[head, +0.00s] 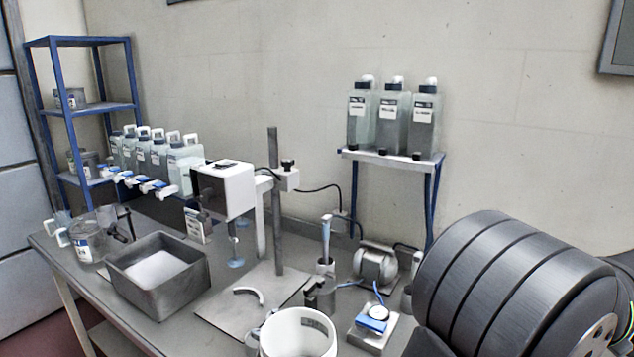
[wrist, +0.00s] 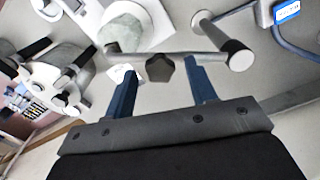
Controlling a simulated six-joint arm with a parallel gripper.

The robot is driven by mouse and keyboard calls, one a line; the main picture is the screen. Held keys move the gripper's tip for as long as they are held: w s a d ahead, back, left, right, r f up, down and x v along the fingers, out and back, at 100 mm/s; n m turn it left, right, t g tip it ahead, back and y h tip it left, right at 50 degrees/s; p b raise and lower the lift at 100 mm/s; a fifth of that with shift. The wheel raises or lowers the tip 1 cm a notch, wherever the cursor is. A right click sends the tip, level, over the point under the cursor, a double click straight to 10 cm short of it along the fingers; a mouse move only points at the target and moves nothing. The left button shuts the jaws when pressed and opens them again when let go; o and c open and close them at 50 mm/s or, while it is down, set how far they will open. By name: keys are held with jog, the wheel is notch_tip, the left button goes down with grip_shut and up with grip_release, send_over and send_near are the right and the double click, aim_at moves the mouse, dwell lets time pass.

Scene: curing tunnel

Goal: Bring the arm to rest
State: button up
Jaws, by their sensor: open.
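My gripper (wrist: 160,70) shows in the wrist view with its two blue fingers apart. Nothing is held between them. A small dark object shows in the gap between the fingertips, beyond them; I cannot tell how far off it is. In the head view the fingers are not visible. My thick dark grey ribbed arm (head: 510,290) fills the lower right of the head view.
A bench holds a grey tub (head: 160,290) with white contents, a stand mixer (head: 225,190), a white container (head: 298,338) and a blue-topped device (head: 372,320). Bottles (head: 392,115) stand on a shelf behind. A blue rack (head: 85,110) stands left.

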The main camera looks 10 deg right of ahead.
notch_tip(320, 180, up, 18)
notch_tip(320, 180, down, 18)
jog(key=shift+r, duration=0.15)
jog(key=shift+a+f+m, duration=0.2)
jog(key=shift+a+m, duration=0.05)
jog(key=shift+m, duration=0.05)
jog(key=w+a+m, duration=0.4)
jog(key=a+m, duration=0.7)
jog(key=m, duration=0.3)
jog(key=shift+w, duration=0.3)
dwell(0.3)
